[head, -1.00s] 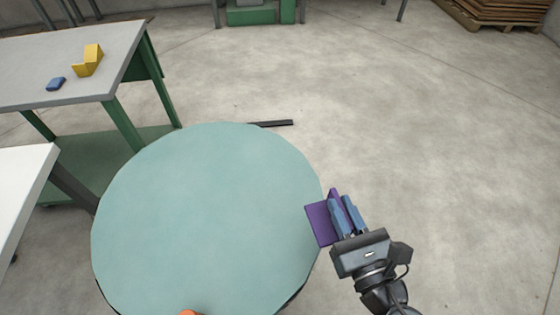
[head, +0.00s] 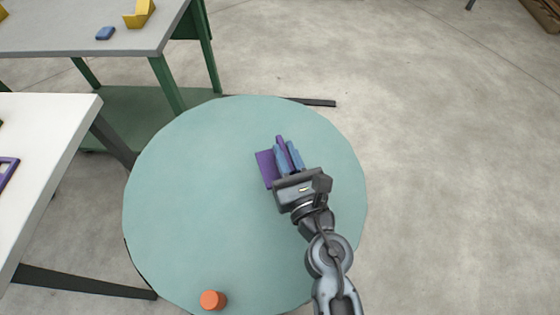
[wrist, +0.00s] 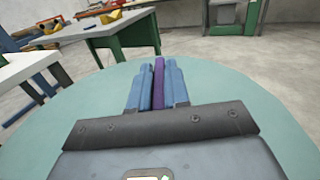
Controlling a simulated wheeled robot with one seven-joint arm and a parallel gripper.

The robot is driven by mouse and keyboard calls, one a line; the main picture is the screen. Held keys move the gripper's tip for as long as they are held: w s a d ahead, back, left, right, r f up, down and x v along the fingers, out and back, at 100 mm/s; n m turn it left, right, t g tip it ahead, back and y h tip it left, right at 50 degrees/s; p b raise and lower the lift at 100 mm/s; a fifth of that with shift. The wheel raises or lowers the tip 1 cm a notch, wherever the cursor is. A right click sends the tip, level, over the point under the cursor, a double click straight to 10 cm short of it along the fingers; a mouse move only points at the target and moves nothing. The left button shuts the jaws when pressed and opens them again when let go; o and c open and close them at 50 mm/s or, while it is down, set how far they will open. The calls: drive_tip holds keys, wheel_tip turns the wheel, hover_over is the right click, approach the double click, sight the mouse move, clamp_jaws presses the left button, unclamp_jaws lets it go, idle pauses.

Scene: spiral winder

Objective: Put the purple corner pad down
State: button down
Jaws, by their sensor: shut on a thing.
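The purple corner pad (head: 266,168) is held between the blue fingers of my gripper (head: 287,157). One flat face of it sticks out to the left of the fingers, and a thin edge shows between them. In the wrist view the pad (wrist: 158,82) is a thin purple strip pinched by the fingers of my gripper (wrist: 157,85). In the head view the gripper is over the round teal table top (head: 190,210). I cannot tell whether the pad touches the table.
An orange cylinder (head: 213,300) stands near the front edge of the round table. A grey bench (head: 80,40) with a blue block (head: 105,33) and a yellow bracket (head: 140,14) is at the back left. A white table (head: 45,140) is at the left. Most of the round top is clear.

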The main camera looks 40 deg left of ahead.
sight(283, 149)
drive_tip(key=shift+w+a+f+b, duration=0.45)
drive_tip(key=shift+w+a+f, duration=0.45)
drive_tip(key=shift+a, duration=0.2)
drive_tip(key=shift+f+b, duration=1.45)
drive_tip(key=shift+f, duration=0.5)
drive_tip(key=shift+f, duration=0.1)
drive_tip(key=c, duration=1.1)
unclamp_jaws()
drive_tip(key=b+v, duration=0.1)
drive_tip(key=v, duration=1.1)
